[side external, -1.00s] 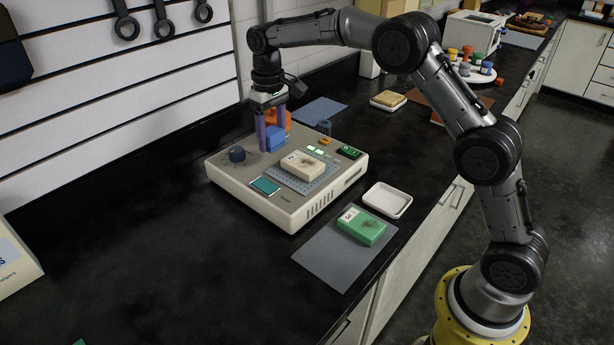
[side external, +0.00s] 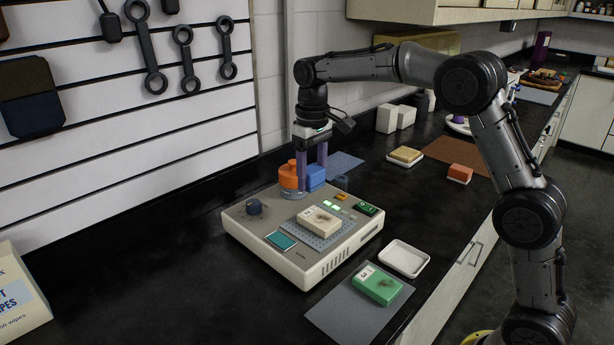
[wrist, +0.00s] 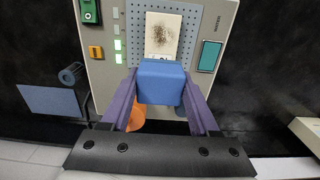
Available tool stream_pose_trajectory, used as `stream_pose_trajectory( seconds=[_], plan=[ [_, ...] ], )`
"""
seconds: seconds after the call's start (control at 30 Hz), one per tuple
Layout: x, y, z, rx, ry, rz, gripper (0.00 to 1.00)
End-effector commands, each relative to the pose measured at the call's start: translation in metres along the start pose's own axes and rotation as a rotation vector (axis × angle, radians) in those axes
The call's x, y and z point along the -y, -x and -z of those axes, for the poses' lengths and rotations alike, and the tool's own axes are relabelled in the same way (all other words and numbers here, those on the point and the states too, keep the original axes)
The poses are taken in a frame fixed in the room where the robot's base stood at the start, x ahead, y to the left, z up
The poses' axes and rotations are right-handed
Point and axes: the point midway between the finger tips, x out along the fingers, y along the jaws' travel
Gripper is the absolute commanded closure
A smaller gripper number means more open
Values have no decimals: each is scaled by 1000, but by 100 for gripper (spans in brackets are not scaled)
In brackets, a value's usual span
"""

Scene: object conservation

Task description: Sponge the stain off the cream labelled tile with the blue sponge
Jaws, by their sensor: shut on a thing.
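The cream tile (side external: 318,222) lies flat on the perforated plate of a pale bench device. It has a dark brown smudged stain, which shows clearly in the wrist view (wrist: 163,35); its label is too small to read. My gripper (side external: 313,172) is shut on the blue sponge (side external: 316,178), whose block shows between the purple fingers in the wrist view (wrist: 161,82). The sponge is at the back side of the device, apart from the tile in the side view. In the wrist view it covers the tile's near end.
An orange bottle (side external: 289,179) stands close beside the sponge. A green stained tile (side external: 377,286) lies on a grey mat (side external: 345,312), with a white tray (side external: 404,258) nearby.

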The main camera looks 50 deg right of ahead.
Motion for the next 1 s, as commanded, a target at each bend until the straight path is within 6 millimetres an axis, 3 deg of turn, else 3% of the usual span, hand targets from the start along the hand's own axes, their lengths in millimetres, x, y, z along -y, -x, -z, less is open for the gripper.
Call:
stream_pose_trajectory(
  seconds=[0.67,0.73,0.77,0.8,1.0],
  plan=[
    [0,-61,0,3,0,0,83],
    [0,-74,-1,4,0,0,83],
    [0,-73,-3,0,0,0,82],
    [0,-73,-7,1,0,0,90],
    [0,-75,-26,3,0,0,90]
  ],
)
